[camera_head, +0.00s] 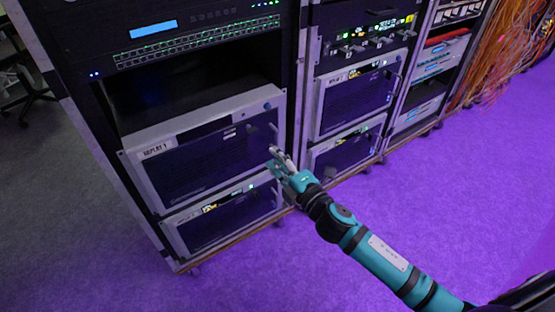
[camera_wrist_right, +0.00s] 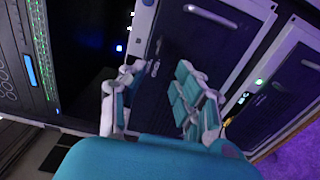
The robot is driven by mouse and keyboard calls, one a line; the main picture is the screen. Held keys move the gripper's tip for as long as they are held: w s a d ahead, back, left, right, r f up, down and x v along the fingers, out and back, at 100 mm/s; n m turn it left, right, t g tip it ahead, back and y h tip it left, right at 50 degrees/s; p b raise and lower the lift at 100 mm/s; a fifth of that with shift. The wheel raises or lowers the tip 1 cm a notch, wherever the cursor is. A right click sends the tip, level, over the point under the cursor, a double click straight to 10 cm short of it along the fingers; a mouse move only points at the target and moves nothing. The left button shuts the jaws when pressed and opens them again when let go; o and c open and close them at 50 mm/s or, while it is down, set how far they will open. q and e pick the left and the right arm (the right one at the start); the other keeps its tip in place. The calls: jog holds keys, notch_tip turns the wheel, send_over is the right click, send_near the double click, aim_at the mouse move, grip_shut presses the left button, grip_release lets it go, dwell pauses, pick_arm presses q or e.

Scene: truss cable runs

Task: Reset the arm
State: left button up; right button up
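My right arm (camera_head: 375,252), teal and black, reaches in from the lower right in the head view. My right gripper (camera_head: 279,158) is in front of the right edge of the unit labelled REPLAY 1 (camera_head: 200,160). In the right wrist view the gripper's two teal-and-grey fingers (camera_wrist_right: 160,88) stand apart with nothing seen between them. The dark front panel of a rack unit (camera_wrist_right: 192,45) with a grey handle (camera_wrist_right: 211,15) lies beyond the fingers. I cannot tell whether the fingers touch the rack. My left gripper is in neither view.
Equipment racks stand side by side on casters. An empty dark slot (camera_head: 190,82) is above REPLAY 1. A second replay unit (camera_head: 355,98) is to its right. Orange cables (camera_head: 505,45) hang at the upper right. The purple-lit floor (camera_head: 450,190) before the racks is clear.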

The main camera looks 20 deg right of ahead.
dwell(0.4)
